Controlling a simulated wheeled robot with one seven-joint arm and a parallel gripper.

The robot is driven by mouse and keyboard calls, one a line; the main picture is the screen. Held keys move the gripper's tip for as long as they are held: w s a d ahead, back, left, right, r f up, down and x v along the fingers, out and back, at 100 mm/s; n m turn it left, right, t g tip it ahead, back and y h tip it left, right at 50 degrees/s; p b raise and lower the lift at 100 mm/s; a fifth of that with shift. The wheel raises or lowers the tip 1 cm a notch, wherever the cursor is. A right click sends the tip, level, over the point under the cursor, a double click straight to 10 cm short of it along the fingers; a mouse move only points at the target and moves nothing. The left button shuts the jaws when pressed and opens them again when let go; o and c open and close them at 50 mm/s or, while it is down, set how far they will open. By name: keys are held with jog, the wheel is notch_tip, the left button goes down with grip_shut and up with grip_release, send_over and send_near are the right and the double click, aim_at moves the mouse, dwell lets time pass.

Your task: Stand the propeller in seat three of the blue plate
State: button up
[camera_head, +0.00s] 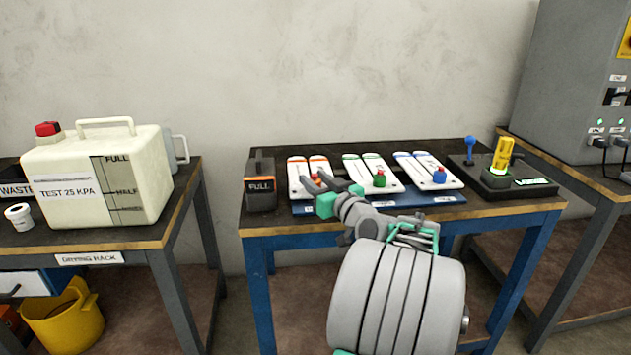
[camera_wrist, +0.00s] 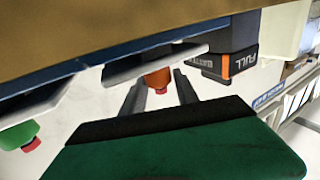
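The blue plate (camera_head: 300,208) lies along the front of the middle bench and bears three white panels with coloured knobs. Small labels on its front edge are too small to read, so I cannot tell which seat is three. I cannot make out a propeller in either view. My gripper (camera_head: 323,184) is in front of the left white panel (camera_head: 299,167), partly covering it. In the wrist view my gripper (camera_wrist: 160,78) has its two dark fingers apart, with an orange knob with a red end (camera_wrist: 157,80) showing between their tips. I cannot tell whether they touch it.
A black box marked FULL (camera_head: 260,187) stands left of the plate. A green knob (camera_head: 379,178) and a blue knob (camera_head: 439,175) are on the other panels. A dark base with a yellow device (camera_head: 502,157) stands at right. A large cream container (camera_head: 100,178) is on the left bench.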

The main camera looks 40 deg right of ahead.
jog(key=o, duration=0.4)
jog(key=shift+s, duration=0.1)
jog(key=s, duration=0.2)
jog(key=s+a, duration=0.1)
jog(key=s, duration=0.4)
jog(key=shift+s+a, duration=0.25)
